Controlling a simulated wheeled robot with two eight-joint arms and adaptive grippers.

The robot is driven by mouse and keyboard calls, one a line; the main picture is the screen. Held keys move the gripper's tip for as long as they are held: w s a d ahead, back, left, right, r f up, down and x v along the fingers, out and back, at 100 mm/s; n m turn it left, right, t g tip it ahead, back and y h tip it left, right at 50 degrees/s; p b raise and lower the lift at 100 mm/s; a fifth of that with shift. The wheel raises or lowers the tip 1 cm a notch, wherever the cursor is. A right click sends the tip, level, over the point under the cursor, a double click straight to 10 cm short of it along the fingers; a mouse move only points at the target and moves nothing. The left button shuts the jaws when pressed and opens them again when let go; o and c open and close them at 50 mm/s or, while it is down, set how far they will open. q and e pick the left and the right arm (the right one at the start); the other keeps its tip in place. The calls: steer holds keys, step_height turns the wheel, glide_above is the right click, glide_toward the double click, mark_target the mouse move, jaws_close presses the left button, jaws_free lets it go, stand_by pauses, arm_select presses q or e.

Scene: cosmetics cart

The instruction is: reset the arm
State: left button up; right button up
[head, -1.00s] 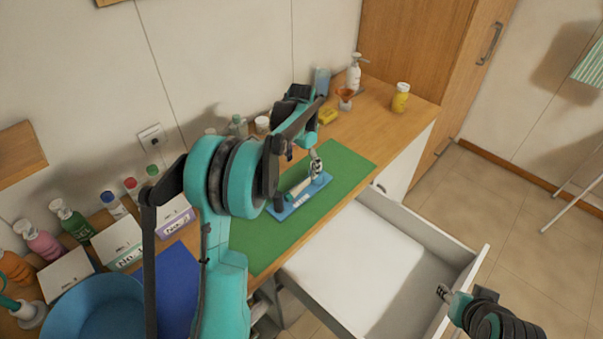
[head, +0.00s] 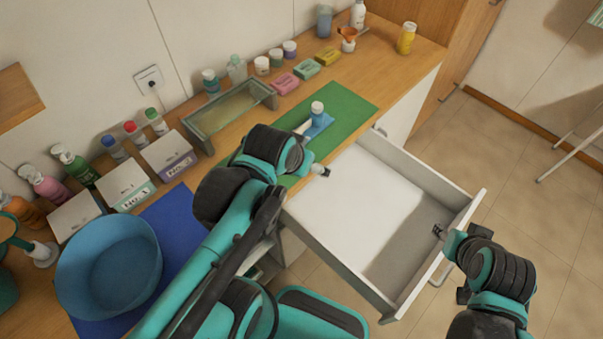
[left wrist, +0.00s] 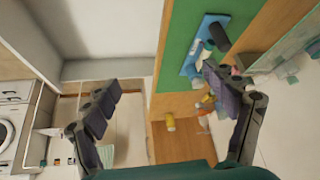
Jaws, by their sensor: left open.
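My left gripper (head: 322,170) hangs over the edge between the green mat (head: 352,101) and the open drawer, apart from the items on the mat. In the left wrist view my left gripper (left wrist: 165,80) has its fingers spread with nothing between them. A blue tray (head: 321,124) lies on the green mat with a white-capped item (head: 317,108) on it; my arm partly hides it. The tray (left wrist: 190,66) also shows in the left wrist view. My right gripper (head: 438,231) is by the drawer's front wall; its fingers are too small to judge.
The white drawer (head: 365,205) stands open and looks empty. A blue bowl (head: 72,250), a glass-sided box (head: 232,122), labelled boxes (head: 168,154), soaps (head: 306,68) and several bottles line the counter. A yellow bottle (head: 405,38) stands near the counter's far end.

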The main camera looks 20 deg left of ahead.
arm_select(q)
steer(key=shift+s+d+f+t, duration=0.2)
steer(key=shift+s+f, duration=0.25)
steer(key=shift+s, duration=0.15)
steer(key=shift+s+d+f+t, duration=0.15)
steer(key=shift+s+f+t, duration=0.05)
steer(key=shift+s+f, duration=0.3)
step_height(320, 180, down, 7)
steer(key=b, duration=0.6)
steer(key=shift+r+b, duration=0.15)
steer(key=shift+b, duration=0.25)
